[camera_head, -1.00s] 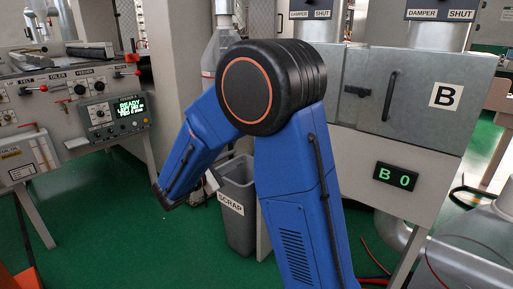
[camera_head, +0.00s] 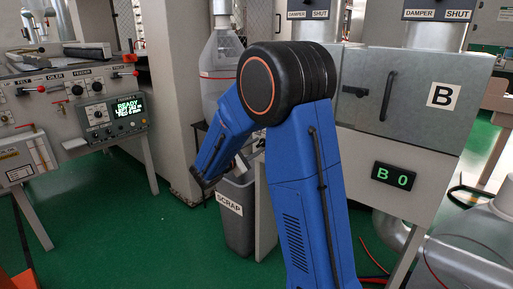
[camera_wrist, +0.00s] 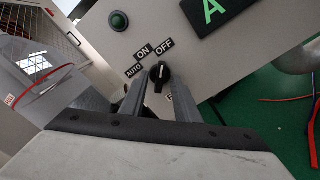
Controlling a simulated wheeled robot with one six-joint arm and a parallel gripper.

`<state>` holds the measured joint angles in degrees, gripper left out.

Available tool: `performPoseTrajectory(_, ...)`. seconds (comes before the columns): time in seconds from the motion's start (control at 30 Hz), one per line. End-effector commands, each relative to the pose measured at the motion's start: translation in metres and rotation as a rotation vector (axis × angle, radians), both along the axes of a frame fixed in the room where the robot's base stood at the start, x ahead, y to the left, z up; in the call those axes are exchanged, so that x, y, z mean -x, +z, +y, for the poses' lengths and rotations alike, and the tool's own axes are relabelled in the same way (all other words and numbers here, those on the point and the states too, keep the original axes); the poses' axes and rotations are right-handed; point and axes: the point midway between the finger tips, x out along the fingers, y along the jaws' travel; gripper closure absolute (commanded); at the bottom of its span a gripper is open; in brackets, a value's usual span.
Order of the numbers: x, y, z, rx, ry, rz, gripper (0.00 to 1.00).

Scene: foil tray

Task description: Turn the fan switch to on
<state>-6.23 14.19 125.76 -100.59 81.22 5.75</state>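The fan switch is a black rotary knob (camera_wrist: 159,75) on a light grey panel in the wrist view. Its white mark seems to lie toward the top, on the OFF side, but it is small. The ON label (camera_wrist: 143,52) is at its upper left, the OFF label (camera_wrist: 165,46) above, and the AUTO label (camera_wrist: 133,70) at left. Another label below is mostly hidden by a finger. My gripper (camera_wrist: 158,92) is open, its two fingers on either side of the knob. Contact cannot be told. The head view does not show the knob or fingers clearly.
In the head view a scrap bin (camera_head: 238,222) stands below my forearm. Grey unit B (camera_head: 420,95) is at right, a control console (camera_head: 85,105) at left.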

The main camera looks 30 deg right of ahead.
Motion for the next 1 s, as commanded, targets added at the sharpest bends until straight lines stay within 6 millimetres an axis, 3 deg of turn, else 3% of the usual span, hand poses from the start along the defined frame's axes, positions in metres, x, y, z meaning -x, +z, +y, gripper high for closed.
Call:
performPoseTrajectory(0.37, -0.0015, 0.0001, -0.0043, 0.0, 0.0, 0.0, 0.71)
performPoseTrajectory(0.5, -0.0015, 0.0001, -0.0043, 0.0, 0.0, 0.0, 1.0)
performPoseTrajectory(1.0, -0.0012, -0.0001, -0.0043, -0.033, -0.001, -0.088, 1.0)
